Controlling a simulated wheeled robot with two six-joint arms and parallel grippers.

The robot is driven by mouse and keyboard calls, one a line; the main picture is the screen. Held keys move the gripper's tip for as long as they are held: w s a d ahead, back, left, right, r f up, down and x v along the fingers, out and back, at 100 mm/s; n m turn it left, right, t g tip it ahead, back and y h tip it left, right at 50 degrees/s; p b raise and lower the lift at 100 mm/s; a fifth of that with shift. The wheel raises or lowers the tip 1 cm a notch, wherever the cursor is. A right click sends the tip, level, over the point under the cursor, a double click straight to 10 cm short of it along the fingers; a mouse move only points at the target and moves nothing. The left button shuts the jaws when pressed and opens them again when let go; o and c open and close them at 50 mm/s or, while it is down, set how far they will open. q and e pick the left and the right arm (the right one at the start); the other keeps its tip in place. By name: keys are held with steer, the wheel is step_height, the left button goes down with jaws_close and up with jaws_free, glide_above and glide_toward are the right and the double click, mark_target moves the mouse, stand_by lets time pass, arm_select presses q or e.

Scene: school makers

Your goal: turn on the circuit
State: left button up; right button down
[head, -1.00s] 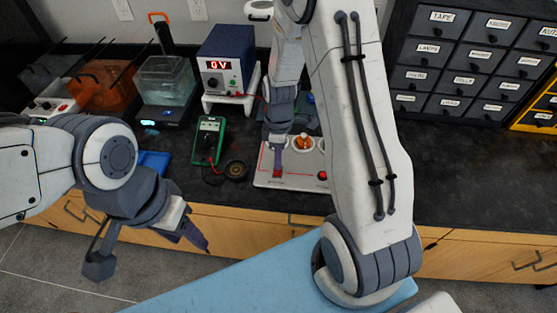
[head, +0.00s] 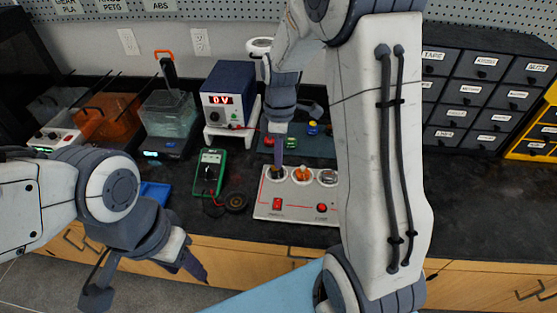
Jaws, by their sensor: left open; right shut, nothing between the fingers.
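The light grey circuit panel (head: 297,205) lies on the dark bench in the head view. It has a red rocker switch (head: 277,204) at front left, a red round control (head: 321,208) at front right, and three round fittings along its back. The middle fitting (head: 302,174) is orange. My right gripper (head: 279,167) is shut and empty, pointing down at the left fitting, behind the switch; I cannot tell whether it touches. My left gripper (head: 191,266) is open and empty, low in front of the bench. The blue power supply (head: 229,97) reads 0V.
A green multimeter (head: 209,173) and a dark coil (head: 234,201) lie left of the panel. A dark mat (head: 318,146) with small coloured parts is behind it. Labelled drawers (head: 478,95) stand at right. My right arm hides the panel's right edge.

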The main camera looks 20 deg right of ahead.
steer(key=s+a+r+m, duration=0.1)
steer(key=s+a+r, duration=0.2)
steer(key=s+a, duration=0.25)
steer(key=s+a+r+m, duration=0.1)
steer(key=s+a+r, duration=0.2)
steer(key=s+a, duration=0.3)
steer(key=s+a+m+t, duration=0.1)
steer(key=s+a, duration=0.3)
steer(key=s, duration=0.6)
steer(key=shift+a+r+m, duration=0.3)
steer(key=shift+a+m, duration=0.05)
steer(key=shift+m, duration=0.45)
steer(key=shift+w+a, duration=0.1)
steer(key=shift+a, duration=0.05)
